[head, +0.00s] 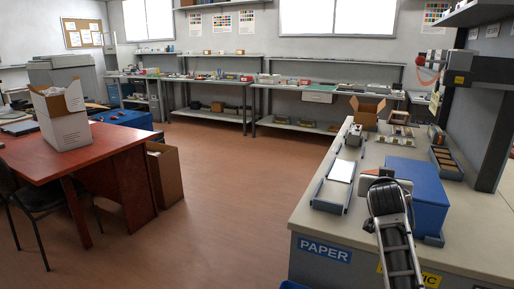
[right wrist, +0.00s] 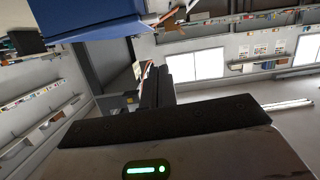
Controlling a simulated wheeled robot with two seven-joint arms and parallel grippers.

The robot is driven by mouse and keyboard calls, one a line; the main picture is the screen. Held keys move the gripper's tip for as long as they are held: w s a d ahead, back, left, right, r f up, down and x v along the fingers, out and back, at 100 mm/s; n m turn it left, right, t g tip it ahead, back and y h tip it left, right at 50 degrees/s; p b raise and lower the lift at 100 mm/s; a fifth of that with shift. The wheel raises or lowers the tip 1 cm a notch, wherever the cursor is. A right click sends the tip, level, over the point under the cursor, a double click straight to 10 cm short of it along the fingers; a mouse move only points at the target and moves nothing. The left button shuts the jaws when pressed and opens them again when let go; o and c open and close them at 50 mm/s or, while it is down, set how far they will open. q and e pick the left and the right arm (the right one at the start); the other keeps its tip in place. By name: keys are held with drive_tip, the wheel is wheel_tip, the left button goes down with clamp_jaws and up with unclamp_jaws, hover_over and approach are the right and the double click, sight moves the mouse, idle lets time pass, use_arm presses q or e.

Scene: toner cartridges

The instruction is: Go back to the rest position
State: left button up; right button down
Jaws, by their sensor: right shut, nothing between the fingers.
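My right arm rises from the bottom right of the head view, over the near part of the grey counter. Its wrist end (head: 380,186) is beside the blue box, and the fingers cannot be made out there. In the right wrist view my right gripper (right wrist: 156,84) shows its dark fingers together, with nothing between them. The wrist view is tilted, with shelves and windows behind the fingers. My left gripper is in neither view.
The grey counter (head: 310,222) carries a blue box (head: 418,190), a tray with white paper (head: 342,171), an open cardboard box (head: 367,112) and small bins. A red desk (head: 90,150) with a white carton (head: 62,118) stands left. The floor between is clear.

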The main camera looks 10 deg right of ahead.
drive_tip(key=s+a+f+n+y, duration=0.3)
drive_tip(key=s+a+f, duration=0.35)
drive_tip(key=f, duration=0.35)
drive_tip(key=s+a+f+n+y, duration=0.35)
drive_tip(key=s+a+f, duration=0.3)
drive_tip(key=f, duration=0.45)
drive_tip(key=s+a+f+n+g+y, duration=0.1)
drive_tip(key=s+a+f+y, duration=0.1)
drive_tip(key=s+a, duration=0.4)
drive_tip(key=s+a+f+n+g+y, duration=0.1)
drive_tip(key=s+a+f+y, duration=0.2)
drive_tip(key=s, duration=1)
drive_tip(key=a+f, duration=0.2)
drive_tip(key=a, duration=0.2)
drive_tip(key=shift+s+f, duration=0.15)
drive_tip(key=shift+s, duration=0.1)
